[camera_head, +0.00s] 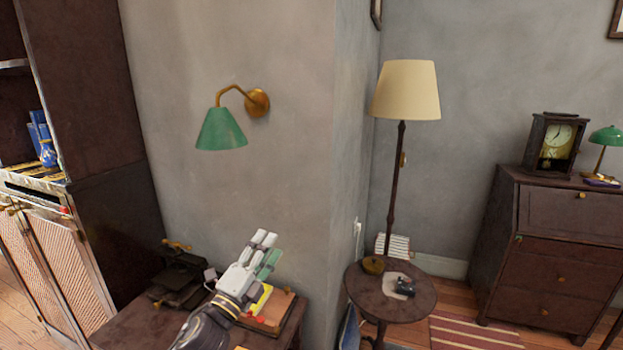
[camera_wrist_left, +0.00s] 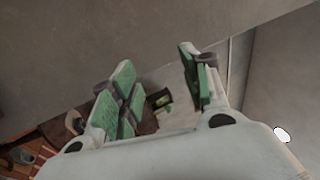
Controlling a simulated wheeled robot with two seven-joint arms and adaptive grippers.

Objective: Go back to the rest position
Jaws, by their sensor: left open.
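My left gripper (camera_head: 262,258) is in the lower middle of the head view, above the right part of a small dark desk (camera_head: 135,328). It is white with green finger pads. In the left wrist view the fingers of my left gripper (camera_wrist_left: 165,95) stand apart with nothing held between them. A small dark object shows beyond the gap, well away from the pads. My right gripper is in neither view.
A dark machine (camera_head: 178,275) and a brown folder (camera_head: 275,308) lie on the desk. A green wall lamp (camera_head: 222,130) hangs above. To the right stand a round side table (camera_head: 365,290), a floor lamp (camera_head: 405,90) and a chest of drawers (camera_head: 555,250) bearing a clock (camera_head: 553,142).

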